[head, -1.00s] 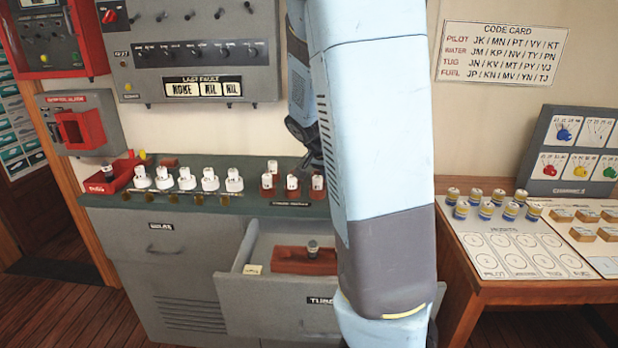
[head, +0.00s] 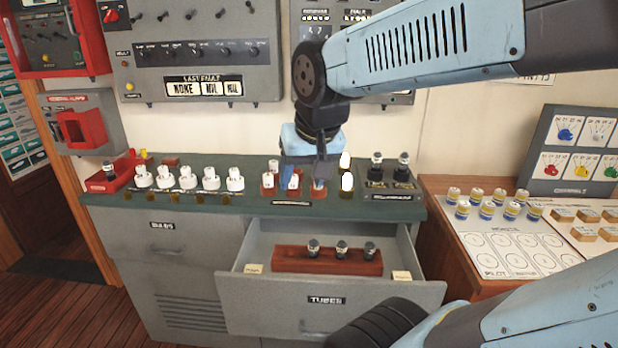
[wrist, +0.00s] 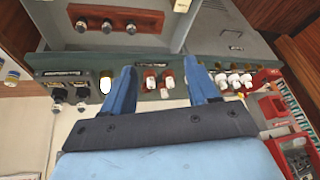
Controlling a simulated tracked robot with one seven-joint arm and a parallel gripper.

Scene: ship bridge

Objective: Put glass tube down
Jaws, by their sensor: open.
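Three dark-capped tubes (head: 342,248) stand in a red-brown rack (head: 290,262) inside the open drawer; they also show in the wrist view (wrist: 107,26). Two more dark-capped tubes stand in black sockets on the counter, one of them at the far right (head: 403,160). Another stands in the red tray (head: 108,170) at the left. My gripper (head: 306,178) is open and points down at the counter's red-based, white-topped pieces (head: 268,180). In the wrist view, such pieces (wrist: 150,80) show between the spread fingers (wrist: 162,84). I see no tube held in the jaws.
The drawer (head: 270,295) sticks out in front. A wooden table (head: 440,235) with small pots stands at the right.

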